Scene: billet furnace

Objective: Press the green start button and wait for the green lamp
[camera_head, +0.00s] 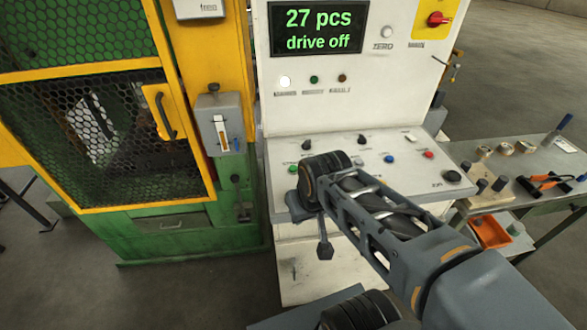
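The control cabinet (347,100) has a sloped button panel. A small green button (293,168) sits at the panel's left end, just left of my arm's dark joint. Above the panel is a row of lamps: a bright white one (284,81), a dark green one (314,79) that looks unlit, and a dark brownish-red one (343,78). The display (318,29) reads "27 pcs drive off" in green. My arm reaches across the panel from the lower right. What appears to be my gripper (325,249) points down in front of the panel's edge, apart from the green button; its fingers are unclear.
The panel also carries a blue button (389,158), a red button (428,154) and several dark knobs. A red switch on yellow (438,19) is higher right. A green and yellow caged machine (120,140) stands left. A cluttered bench (535,165) stands right.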

